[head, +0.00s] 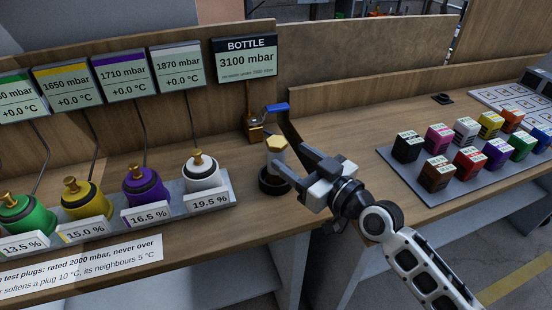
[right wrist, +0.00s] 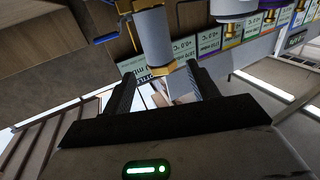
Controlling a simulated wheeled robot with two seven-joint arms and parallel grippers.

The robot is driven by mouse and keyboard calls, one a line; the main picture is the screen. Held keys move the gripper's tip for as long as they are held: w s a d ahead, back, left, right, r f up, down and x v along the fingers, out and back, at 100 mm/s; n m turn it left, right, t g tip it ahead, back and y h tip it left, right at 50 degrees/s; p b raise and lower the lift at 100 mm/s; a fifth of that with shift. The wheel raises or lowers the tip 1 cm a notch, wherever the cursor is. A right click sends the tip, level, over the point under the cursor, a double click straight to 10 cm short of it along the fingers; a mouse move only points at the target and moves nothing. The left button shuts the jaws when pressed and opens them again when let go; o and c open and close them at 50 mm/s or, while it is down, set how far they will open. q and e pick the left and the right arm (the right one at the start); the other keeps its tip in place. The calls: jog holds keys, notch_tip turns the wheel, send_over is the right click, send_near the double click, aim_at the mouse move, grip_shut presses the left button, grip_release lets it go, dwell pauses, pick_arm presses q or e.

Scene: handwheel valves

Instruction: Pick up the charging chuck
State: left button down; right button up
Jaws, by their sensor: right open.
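The charging chuck appears to be the grey cylinder with a brass hexagonal top (head: 275,148). It stands upright on a round black base (head: 274,183) on the wooden bench, below the bottle display. My right gripper (head: 293,167) is open just to the right of the chuck, its fingers pointing toward it. In the right wrist view the grey cylinder and its brass end (right wrist: 151,40) show beyond and between the two open fingers (right wrist: 160,85). I cannot tell whether a finger touches it. My left gripper is not in view.
A blue-handled valve (head: 276,109) stands close behind the chuck. A grey rack (head: 225,192) with green, yellow, purple and white plugs is to the left. A grey tray (head: 459,182) of coloured blocks is to the right. The bench between chuck and tray is mostly clear.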

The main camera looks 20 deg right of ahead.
aim_at(283, 151)
jog(key=shift+w+a, duration=0.3)
jog(key=shift+w, duration=0.25)
jog(key=p+x, duration=0.1)
jog(key=x, duration=0.4)
jog(key=shift+f, duration=0.15)
jog(key=c, duration=1.2)
jog(key=shift+c, duration=0.3)
